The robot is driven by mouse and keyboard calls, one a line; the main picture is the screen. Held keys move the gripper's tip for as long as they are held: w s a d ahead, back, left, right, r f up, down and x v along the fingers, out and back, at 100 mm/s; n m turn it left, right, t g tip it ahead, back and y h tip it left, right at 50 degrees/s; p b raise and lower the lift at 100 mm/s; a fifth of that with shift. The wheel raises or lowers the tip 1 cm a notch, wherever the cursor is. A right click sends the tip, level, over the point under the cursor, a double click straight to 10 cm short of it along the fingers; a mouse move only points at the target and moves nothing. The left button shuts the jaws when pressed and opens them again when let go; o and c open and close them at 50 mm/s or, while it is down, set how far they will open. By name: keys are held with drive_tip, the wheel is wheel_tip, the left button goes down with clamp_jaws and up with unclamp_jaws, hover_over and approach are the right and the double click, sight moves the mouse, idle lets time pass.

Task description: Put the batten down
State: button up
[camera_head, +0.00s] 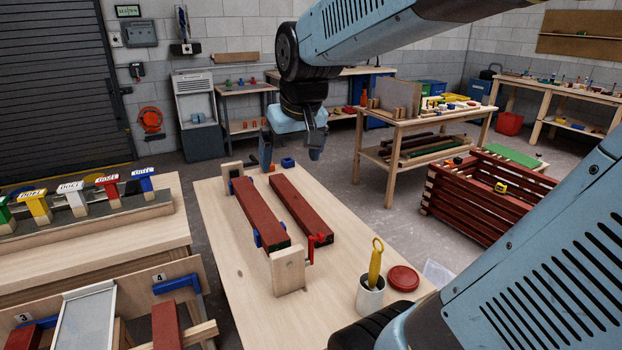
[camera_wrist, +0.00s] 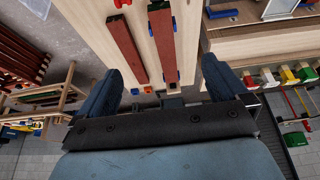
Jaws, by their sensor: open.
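Two dark red battens lie side by side on the light wooden table. The left batten (camera_head: 260,213) lies between two upright wooden blocks, with blue pieces along its side; in the wrist view it is the one on the right (camera_wrist: 162,45). The right batten (camera_head: 301,208) lies apart from it, with a red clamp-like piece (camera_head: 318,240) at its near end; it is on the left in the wrist view (camera_wrist: 127,48). My gripper (camera_head: 291,158) is open above the far end of the table, fingers spread wide. Nothing shows between the fingers (camera_wrist: 162,80).
The near wooden block (camera_head: 288,270) stands up from the table. A white cup (camera_head: 370,296) with a yellow-handled tool and a red round lid (camera_head: 403,278) sit at the near right. A red batten stack (camera_head: 480,195) stands on the floor. The table's left side is bare.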

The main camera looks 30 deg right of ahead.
drive_tip(key=s+t, duration=0.1)
drive_tip(key=s, duration=0.9)
drive_tip(key=shift+a+f, duration=0.3)
drive_tip(key=shift+f, duration=0.15)
idle(0.6)
